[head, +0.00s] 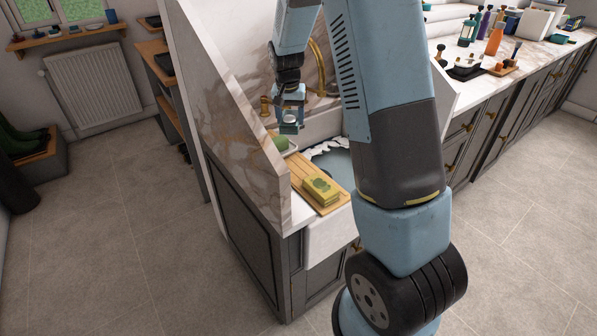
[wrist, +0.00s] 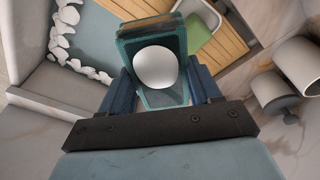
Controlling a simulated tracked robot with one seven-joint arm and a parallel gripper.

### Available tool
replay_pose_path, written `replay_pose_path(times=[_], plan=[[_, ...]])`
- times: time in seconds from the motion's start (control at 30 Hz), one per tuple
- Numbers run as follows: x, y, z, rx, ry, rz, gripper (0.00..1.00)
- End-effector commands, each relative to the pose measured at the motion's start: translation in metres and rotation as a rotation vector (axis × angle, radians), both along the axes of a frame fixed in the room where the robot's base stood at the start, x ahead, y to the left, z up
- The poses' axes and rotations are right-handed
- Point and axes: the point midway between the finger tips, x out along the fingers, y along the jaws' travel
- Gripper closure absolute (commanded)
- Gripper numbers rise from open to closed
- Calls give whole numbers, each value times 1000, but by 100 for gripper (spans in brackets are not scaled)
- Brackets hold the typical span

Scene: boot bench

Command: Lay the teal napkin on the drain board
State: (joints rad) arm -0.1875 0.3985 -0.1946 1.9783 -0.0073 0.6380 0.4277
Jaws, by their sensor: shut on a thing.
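My gripper (wrist: 160,88) is shut on the teal napkin (wrist: 138,43), a folded teal block with a white round spot facing the wrist camera. In the head view my gripper (head: 290,118) hangs above the back of the sink area, with the napkin (head: 289,128) small at its tip. The drain board (head: 299,175) is slatted wood, beside the sink and below my gripper, toward the front. The board's slats (wrist: 228,42) also show behind the napkin in the wrist view. The napkin appears held in the air, apart from the board.
A yellow-green folded stack with a dark print (head: 320,189) lies on the board's front end. A green object (head: 281,143) sits at its back end. White lumps (head: 326,147) line the sink's edge. A marble panel (head: 235,140) stands left; a brass tap (head: 317,68) stands behind.

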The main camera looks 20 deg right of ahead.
Motion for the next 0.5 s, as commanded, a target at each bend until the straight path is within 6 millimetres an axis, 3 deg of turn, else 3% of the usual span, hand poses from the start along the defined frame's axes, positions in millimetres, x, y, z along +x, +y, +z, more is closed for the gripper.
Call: replay_pose_path(times=[0.03, 0.3, 0.5], plan=[[-20, 0, 5, -3, -2, -34, 71], [-126, -9, 16, -7, -8, -256, 71], [-190, -14, 14, 7, -8, -382, 71]])
